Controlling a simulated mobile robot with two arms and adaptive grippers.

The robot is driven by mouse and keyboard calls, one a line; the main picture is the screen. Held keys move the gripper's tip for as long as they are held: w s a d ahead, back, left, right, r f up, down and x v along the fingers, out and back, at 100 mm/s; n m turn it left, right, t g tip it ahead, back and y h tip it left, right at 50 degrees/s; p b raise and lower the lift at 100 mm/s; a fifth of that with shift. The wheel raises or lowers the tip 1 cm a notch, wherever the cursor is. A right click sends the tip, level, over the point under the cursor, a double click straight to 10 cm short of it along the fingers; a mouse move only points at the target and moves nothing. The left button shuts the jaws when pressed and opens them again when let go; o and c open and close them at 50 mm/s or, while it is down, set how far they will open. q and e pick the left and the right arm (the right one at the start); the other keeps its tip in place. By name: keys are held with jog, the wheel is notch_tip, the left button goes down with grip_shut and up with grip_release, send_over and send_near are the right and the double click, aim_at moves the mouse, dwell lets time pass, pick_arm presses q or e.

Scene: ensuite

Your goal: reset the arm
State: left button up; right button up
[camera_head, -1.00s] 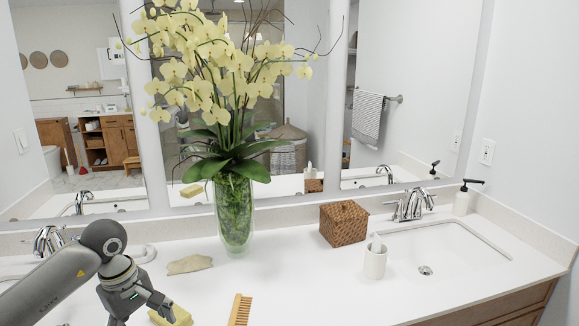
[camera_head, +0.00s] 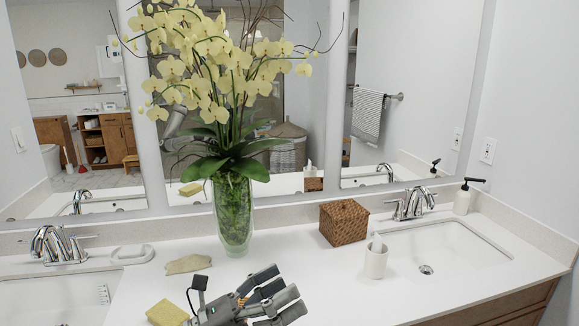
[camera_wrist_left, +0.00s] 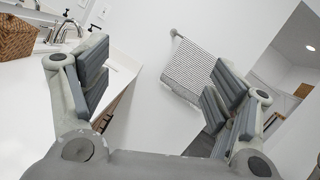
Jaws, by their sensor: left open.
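My left gripper (camera_head: 278,292) is at the bottom middle of the head view, over the front of the white counter (camera_head: 330,292). Its grey fingers point right and stand apart with nothing between them. In the left wrist view the two finger pads of the left gripper (camera_wrist_left: 162,92) are spread wide, with white wall and a hanging towel beyond them. The yellow sponge (camera_head: 167,313) lies just left of the gripper. My right gripper is in neither view.
A glass vase (camera_head: 233,215) with yellow orchids stands behind the gripper. A tan soap-like piece (camera_head: 188,264) lies nearby. A striped towel (camera_wrist_left: 190,70) hangs beyond.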

pick_arm(q)
jog(key=w+a+f+n+t+y, duration=0.2)
jog(key=a+n+t+y, duration=0.4)
jog(key=n, duration=0.6)
jog(key=w+a+f+n+t+y, duration=0.15)
jog(key=a+n+t+y, duration=0.4)
jog(key=n, duration=0.65)
jog(key=s+a+f+n+g+y, duration=0.3)
jog(key=a+f+n+y, duration=0.15)
jog(key=f, duration=0.25)
jog(key=s+a+f+n+g+y, duration=0.2)
jog(key=a+f+n+g+y, duration=0.15)
jog(key=f+n, duration=0.25)
jog(key=s+f+n+g, duration=0.4)
jog(key=s+f+g, duration=0.3)
jog(key=s, duration=0.4)
jog(key=s+f+n+g, duration=0.4)
jog(key=s+f, duration=0.5)
jog(key=s, duration=0.2)
notch_tip(320, 180, down, 26)
jog(key=s+f+g, duration=0.1)
jog(key=s, duration=0.1)
jog(key=s+a+f+g, duration=0.1)
jog(key=s+a+f, duration=0.1)
jog(key=s+f, duration=1.2)
jog(key=shift+s+a+g+h, duration=0.3)
jog(key=shift+s+h, duration=0.05)
jog(key=shift+s, duration=0.9)
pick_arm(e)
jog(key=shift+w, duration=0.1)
